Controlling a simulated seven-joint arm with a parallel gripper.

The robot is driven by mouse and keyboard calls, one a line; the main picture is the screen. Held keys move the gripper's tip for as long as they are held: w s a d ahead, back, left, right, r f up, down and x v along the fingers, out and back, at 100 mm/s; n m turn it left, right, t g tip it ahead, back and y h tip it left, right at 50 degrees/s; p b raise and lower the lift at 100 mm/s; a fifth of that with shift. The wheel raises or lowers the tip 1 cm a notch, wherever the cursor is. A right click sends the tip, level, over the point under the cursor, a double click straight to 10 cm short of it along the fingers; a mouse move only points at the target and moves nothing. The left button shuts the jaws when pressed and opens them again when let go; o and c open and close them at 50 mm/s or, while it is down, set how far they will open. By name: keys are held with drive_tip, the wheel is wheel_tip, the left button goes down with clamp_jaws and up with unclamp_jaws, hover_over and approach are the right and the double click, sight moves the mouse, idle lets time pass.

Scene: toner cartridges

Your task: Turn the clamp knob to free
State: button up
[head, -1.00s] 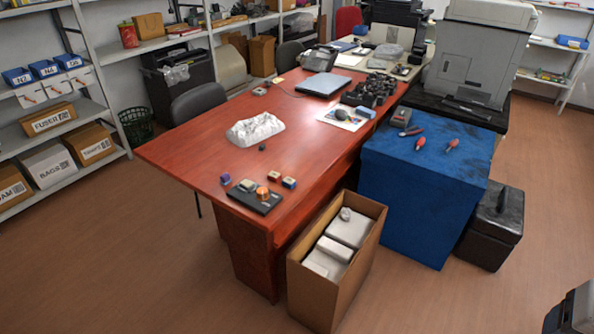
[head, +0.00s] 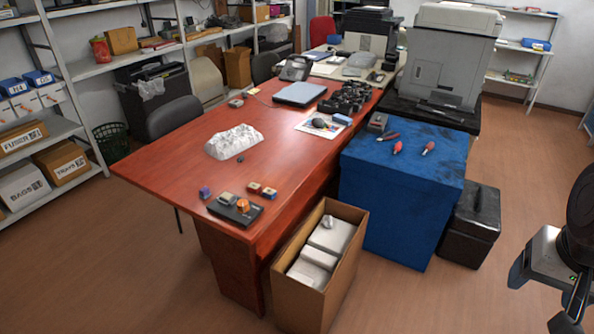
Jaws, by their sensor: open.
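A small black plate-like fixture (head: 235,213) lies near the front edge of the red table. An orange round part (head: 243,204), which looks like the clamp knob, sits on it beside a grey block (head: 228,199). The knob's marks and turn position are too small to read. My gripper (head: 540,300) is at the lower right edge of the head view, partly cut off. It is open and empty, over the floor, far to the right of the fixture.
Small coloured blocks (head: 262,190) lie by the fixture, and a white lumpy piece (head: 234,141) is behind. An open cardboard box (head: 348,262) stands in front of the table. A blue-covered stand (head: 390,215) with red-handled tools is to the right. Floor is clear before my gripper.

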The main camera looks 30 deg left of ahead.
drive_tip(key=w+a, duration=1.5)
drive_tip(key=w, duration=0.2)
drive_tip(key=w+a+f+g, duration=0.1)
drive_tip(key=w+a+f, duration=0.15)
drive_tip(key=a, duration=0.35)
drive_tip(key=w+a+f, duration=0.1)
drive_tip(key=w+a, duration=0.3)
drive_tip(key=a, duration=0.3)
drive_tip(key=w+a+f+g, duration=0.1)
drive_tip(key=w+a, duration=0.2)
drive_tip(key=a, duration=0.3)
hover_over(242, 202)
drive_tip(key=f, duration=2.4)
drive_tip(key=shift+d, duration=0.3)
drive_tip(key=shift+a+f, duration=0.1)
drive_tip(key=shift+a, duration=0.1)
